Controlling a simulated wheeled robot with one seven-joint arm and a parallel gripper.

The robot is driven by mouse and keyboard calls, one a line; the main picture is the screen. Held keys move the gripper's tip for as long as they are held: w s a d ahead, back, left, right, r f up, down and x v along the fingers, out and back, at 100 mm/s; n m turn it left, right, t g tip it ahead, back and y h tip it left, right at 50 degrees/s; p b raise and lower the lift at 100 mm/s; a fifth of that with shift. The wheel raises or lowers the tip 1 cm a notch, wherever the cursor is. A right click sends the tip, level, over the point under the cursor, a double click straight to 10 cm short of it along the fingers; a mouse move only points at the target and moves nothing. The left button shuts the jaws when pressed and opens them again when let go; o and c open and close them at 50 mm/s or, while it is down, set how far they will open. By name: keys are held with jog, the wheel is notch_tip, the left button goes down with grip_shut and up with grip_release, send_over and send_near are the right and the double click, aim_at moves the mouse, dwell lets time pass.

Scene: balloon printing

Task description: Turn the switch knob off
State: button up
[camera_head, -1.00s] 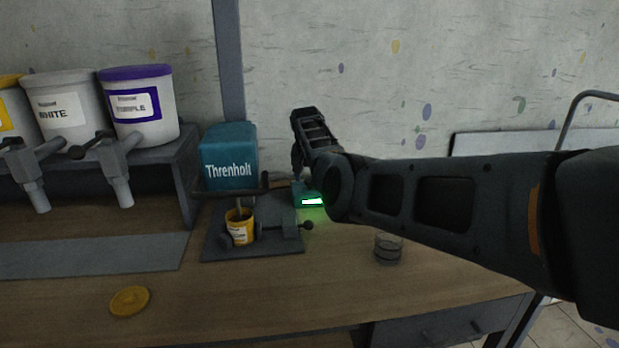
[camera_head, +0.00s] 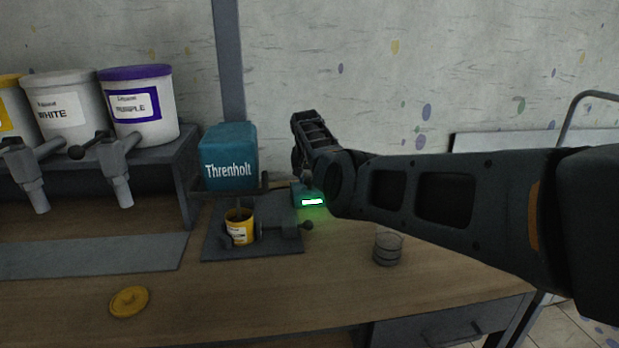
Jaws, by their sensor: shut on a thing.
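The mixing machine, a teal block (camera_head: 229,157) lettered "Threnholt", stands on the table at left of centre on a grey base. Just right of it is a small teal switch box (camera_head: 300,195) with a lit green indicator (camera_head: 312,202) facing me. My gripper (camera_head: 306,179) reaches down over the top of this box, behind my wrist. It is shut on the switch knob, though my wrist and the dark fingers mostly hide the knob, and its angle cannot be read. A yellow paint tin (camera_head: 239,228) sits under the mixing machine.
A clear glass cup (camera_head: 388,247) stands under my forearm. A yellow lid (camera_head: 129,301) lies at the front left. White (camera_head: 66,115) and purple-lidded (camera_head: 138,108) paint buckets with taps stand on a shelf at left. The table's front middle is clear.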

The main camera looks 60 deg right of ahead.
jog(key=shift+c, duration=0.6)
jog(key=shift+r+n, duration=0.1)
jog(key=shift+n, duration=0.3)
jog(key=shift+s+d+n+t+p, duration=0.1)
jog(key=shift+n+t+p, duration=0.4)
jog(key=shift+n, duration=0.4)
jog(key=n+t+y, duration=0.1)
jog(key=n, duration=0.2)
jog(key=shift+d+n+b, duration=0.1)
jog(key=shift+n+b, duration=0.2)
jog(key=shift+b, duration=0.05)
jog(key=n+b, duration=0.1)
jog(key=n+y+b, duration=0.1)
jog(key=n, duration=0.1)
jog(key=shift+s+d+f+t+y, duration=0.1)
jog(key=shift+f+t+y, duration=0.1)
jog(key=shift+t+y, duration=0.1)
jog(key=shift+r+n+y+b, duration=0.15)
jog(key=shift+n+y+b, duration=0.35)
jog(key=shift+n+b, duration=0.8)
